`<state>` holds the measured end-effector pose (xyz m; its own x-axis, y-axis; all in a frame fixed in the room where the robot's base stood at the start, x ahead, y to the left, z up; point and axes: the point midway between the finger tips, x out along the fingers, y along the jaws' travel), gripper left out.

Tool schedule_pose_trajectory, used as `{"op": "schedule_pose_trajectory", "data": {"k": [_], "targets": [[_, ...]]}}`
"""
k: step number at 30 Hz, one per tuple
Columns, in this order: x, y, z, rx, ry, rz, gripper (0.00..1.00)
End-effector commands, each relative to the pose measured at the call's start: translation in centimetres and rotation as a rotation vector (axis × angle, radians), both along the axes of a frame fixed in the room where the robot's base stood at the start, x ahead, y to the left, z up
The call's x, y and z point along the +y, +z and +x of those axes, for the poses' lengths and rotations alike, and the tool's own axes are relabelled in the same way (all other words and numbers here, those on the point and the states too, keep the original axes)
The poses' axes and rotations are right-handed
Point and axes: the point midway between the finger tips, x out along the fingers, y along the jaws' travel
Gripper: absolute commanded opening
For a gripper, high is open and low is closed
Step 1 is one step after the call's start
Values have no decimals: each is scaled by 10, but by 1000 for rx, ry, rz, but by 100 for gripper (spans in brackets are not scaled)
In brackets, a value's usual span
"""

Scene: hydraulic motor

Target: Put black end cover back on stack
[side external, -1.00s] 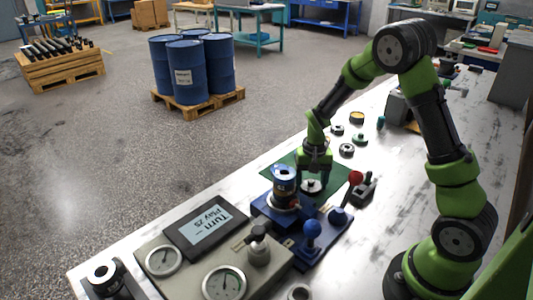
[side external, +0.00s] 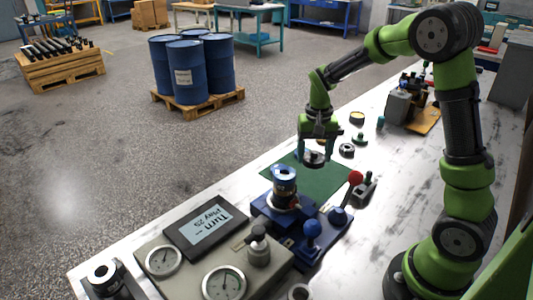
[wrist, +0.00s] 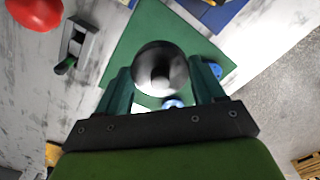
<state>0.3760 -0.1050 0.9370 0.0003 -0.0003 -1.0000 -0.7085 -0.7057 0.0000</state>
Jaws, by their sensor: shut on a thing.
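My gripper (side external: 315,150) is shut on the black end cover (side external: 314,159), a round dark part with a metallic sheen. It holds the cover above the green mat (side external: 327,184). In the wrist view the cover (wrist: 160,68) sits between the two fingers, over the mat (wrist: 130,52). The stack (side external: 284,182), a blue and silver cylinder, stands upright on the blue fixture (side external: 262,207), nearer the camera and left of my gripper. In the wrist view the stack is not clearly seen; only a blue edge (wrist: 226,12) shows at the top.
A red-knobbed lever (side external: 356,178) stands right of the mat, and a blue-knobbed lever (side external: 312,229) is on the fixture. A control panel with gauges (side external: 215,250) lies in front. Several small round parts, such as a green one (side external: 359,139), lie behind.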

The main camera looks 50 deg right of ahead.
Motion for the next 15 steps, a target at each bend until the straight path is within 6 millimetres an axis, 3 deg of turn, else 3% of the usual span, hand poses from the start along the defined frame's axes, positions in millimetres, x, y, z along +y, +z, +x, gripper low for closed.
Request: {"op": "schedule_pose_trajectory", "data": {"k": [15], "targets": [[0, 15, 0, -1, 0, 0, 25]]}}
